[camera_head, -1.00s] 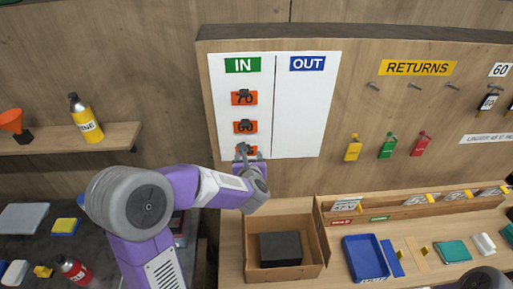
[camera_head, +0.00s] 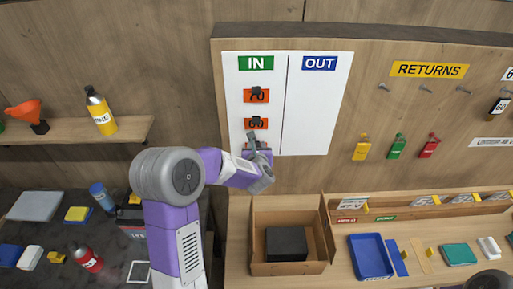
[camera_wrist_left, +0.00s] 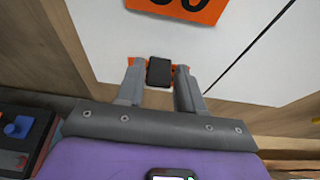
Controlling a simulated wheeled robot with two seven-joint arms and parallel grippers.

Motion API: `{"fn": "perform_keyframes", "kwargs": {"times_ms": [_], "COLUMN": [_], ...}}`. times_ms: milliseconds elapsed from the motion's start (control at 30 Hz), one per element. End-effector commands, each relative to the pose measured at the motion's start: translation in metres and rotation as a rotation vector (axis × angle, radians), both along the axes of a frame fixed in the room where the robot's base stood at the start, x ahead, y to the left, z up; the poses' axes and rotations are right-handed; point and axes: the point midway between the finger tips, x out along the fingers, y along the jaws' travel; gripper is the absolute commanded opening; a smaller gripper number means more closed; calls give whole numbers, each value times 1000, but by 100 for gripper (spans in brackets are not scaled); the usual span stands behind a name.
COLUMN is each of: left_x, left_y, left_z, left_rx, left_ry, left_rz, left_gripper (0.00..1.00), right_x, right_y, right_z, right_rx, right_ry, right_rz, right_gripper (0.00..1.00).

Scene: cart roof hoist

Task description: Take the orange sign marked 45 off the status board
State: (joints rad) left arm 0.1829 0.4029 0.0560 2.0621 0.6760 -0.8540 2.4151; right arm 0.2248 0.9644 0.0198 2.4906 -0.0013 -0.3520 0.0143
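The white status board (camera_head: 315,115) has a green IN and a blue OUT column. Orange signs marked 70 (camera_head: 265,97) and apparently 60 (camera_head: 262,125) hang in the IN column. Below them, the lowest orange sign is mostly hidden behind my left gripper (camera_head: 252,142), so its number cannot be read. In the left wrist view, orange slivers of this lowest sign (camera_wrist_left: 145,62) show behind a black knob (camera_wrist_left: 159,71). The two fingers of my left gripper (camera_wrist_left: 159,84) stand on either side of the knob with narrow gaps, apparently open. My right gripper is out of view.
An open cardboard box (camera_head: 258,268) holding a dark block stands below the board. A blue tray (camera_head: 369,257) lies to its right. Colored tags hang right of the board near a yellow RETURNS label (camera_head: 430,70). A shelf (camera_head: 75,133) with a bottle is at left.

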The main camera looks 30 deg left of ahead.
Motion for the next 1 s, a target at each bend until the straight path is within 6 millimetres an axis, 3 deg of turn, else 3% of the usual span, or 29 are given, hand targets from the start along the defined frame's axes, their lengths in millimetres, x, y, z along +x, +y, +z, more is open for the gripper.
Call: {"fn": "perform_keyframes", "kwargs": {"times_ms": [33,200,233,433,1000], "left_x": [0,0,0,0,-5], "left_y": [0,0,0,0,-4], "left_z": [0,0,0,0,0], "left_rx": [0,0,0,0,0], "left_ry": [0,0,0,0,-1], "left_rz": [0,0,0,0,-1], "left_gripper": [29,3,28,0,0], "right_x": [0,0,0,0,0], "right_y": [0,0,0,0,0], "right_z": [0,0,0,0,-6], "right_rx": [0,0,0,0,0], "right_ry": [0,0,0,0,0], "right_rz": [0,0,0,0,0], "right_gripper": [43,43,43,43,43]}}
